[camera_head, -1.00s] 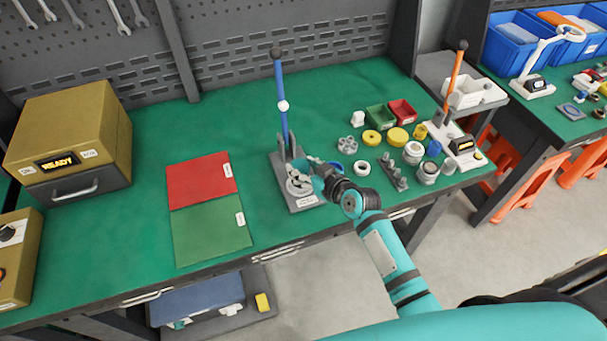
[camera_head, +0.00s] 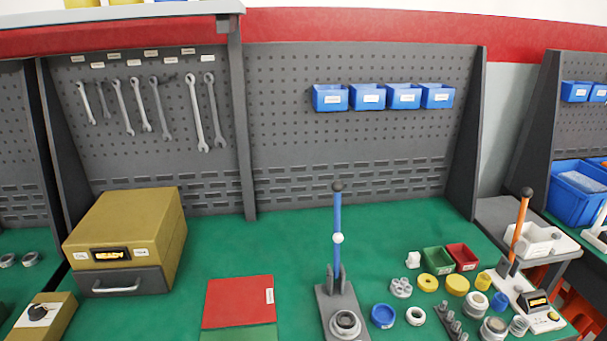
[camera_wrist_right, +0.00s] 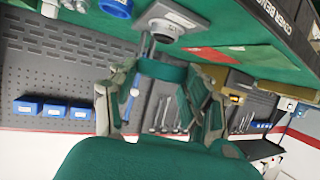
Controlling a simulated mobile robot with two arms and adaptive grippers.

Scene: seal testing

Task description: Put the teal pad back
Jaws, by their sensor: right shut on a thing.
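In the right wrist view my right gripper (camera_wrist_right: 163,78) is shut on the teal pad (camera_wrist_right: 162,69), a flat teal piece between its fingertips. The picture there is upside down. The lever press (camera_head: 337,275) stands on the green bench, with a blue lever and a grey round cup (camera_head: 345,323) on its base. The press base also shows in the right wrist view (camera_wrist_right: 190,14), behind the held pad. Whether pad and press touch, I cannot tell. Neither gripper shows in the head view.
A blue ring (camera_head: 383,316) and a white ring (camera_head: 415,316) lie right of the press, with several parts and small bins beyond. A red mat (camera_head: 238,302) and a box reading READY (camera_head: 125,245) are to the left. Bench behind the press is clear.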

